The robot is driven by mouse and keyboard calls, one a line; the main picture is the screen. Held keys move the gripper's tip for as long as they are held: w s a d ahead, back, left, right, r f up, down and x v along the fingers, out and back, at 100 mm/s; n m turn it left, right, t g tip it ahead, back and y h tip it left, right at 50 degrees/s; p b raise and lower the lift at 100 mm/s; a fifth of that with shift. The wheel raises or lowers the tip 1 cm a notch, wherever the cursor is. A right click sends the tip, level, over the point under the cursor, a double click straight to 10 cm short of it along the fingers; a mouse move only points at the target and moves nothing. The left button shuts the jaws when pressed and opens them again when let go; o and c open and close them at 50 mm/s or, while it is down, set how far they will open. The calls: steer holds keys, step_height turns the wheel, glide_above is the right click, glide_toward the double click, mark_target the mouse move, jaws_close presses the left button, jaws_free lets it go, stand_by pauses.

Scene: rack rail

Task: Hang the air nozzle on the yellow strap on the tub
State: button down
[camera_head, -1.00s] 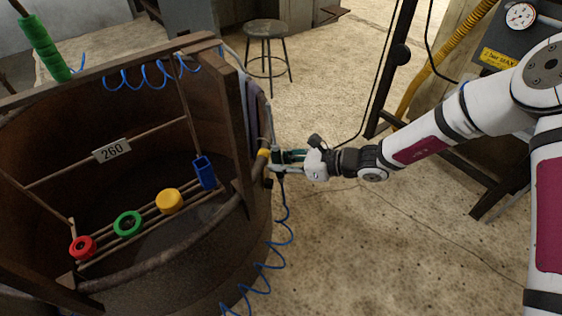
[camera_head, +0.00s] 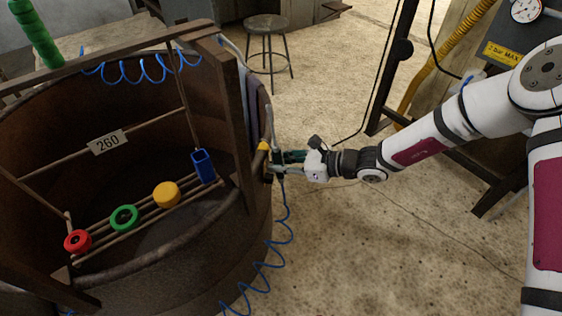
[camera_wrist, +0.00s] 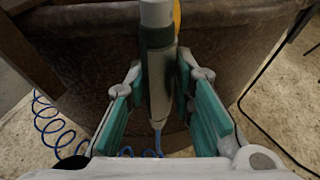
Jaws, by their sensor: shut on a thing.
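The brown tub (camera_head: 215,260) stands at the left. A small piece of the yellow strap (camera_head: 264,146) shows on its right side. It also shows at the top of the wrist view (camera_wrist: 177,16), just behind and right of the nozzle. The air nozzle (camera_wrist: 160,75) is pale with a dark band and stands lengthwise between my green finger pads. My gripper (camera_head: 279,163) is shut on it, right beside the tub wall below the strap. I cannot tell whether the nozzle touches the strap. A coiled blue hose (camera_head: 285,232) hangs below.
A rack in the tub holds a red ring (camera_head: 77,240), a green ring (camera_head: 124,218), a yellow piece (camera_head: 166,194) and a blue holder (camera_head: 203,166). A wooden post (camera_head: 232,125) and grey cloth (camera_head: 258,105) stand near my gripper.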

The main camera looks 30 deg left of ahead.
steer(key=shift+f, duration=0.1)
steer(key=shift+f+b, duration=0.45)
steer(key=shift+f, duration=0.2)
steer(key=c, duration=1.3)
jaws_free()
steer(key=v, duration=1.2)
